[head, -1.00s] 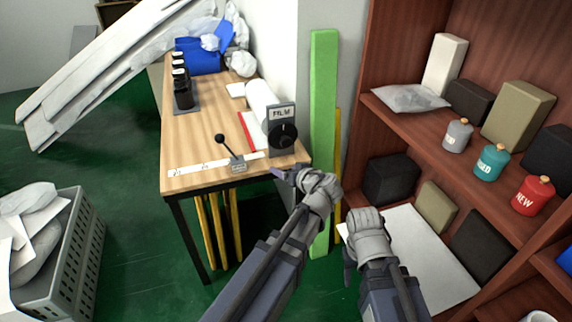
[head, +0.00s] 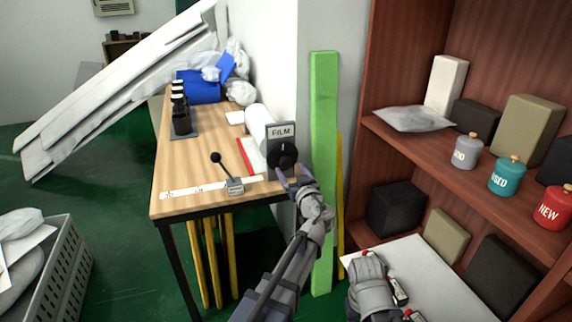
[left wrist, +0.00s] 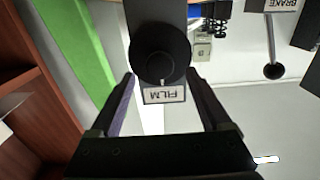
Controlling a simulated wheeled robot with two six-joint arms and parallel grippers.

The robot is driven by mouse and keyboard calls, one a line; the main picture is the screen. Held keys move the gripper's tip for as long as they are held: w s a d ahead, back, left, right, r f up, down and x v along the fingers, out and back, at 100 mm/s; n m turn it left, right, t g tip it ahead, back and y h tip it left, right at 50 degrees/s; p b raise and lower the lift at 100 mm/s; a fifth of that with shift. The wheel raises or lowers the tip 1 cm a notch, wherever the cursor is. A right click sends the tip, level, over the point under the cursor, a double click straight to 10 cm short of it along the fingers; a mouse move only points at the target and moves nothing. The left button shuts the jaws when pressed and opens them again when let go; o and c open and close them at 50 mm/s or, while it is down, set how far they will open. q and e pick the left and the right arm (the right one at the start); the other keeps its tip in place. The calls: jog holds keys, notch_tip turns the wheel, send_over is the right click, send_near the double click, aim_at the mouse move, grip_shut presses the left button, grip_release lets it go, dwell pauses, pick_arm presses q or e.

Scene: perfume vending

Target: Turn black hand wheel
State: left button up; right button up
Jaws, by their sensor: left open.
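The black hand wheel (head: 285,156) is a round knob on a grey stand labelled FILM at the table's right end. My left gripper (head: 292,178) is at the wheel, just below and in front of it in the head view. In the left wrist view the wheel (left wrist: 160,53) lies ahead, roughly between the open fingers (left wrist: 163,95). I cannot tell whether the fingers touch it. My right gripper (head: 376,285) is low by the shelf, near small red-topped items; its jaw state is not clear.
A black-knobbed lever (head: 222,168) stands left of the wheel on the wooden table (head: 180,160). A green post (head: 323,170) stands right of the table. A shelf (head: 400,140) holds boxes and labelled canisters. A grey crate (head: 66,285) stands on the floor at left.

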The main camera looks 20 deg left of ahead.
aim_at(287, 164)
pick_arm(q)
jog(key=x, duration=0.5)
jog(key=shift+w+a, duration=0.2)
jog(key=shift+w, duration=0.05)
grip_shut()
dwell(0.4)
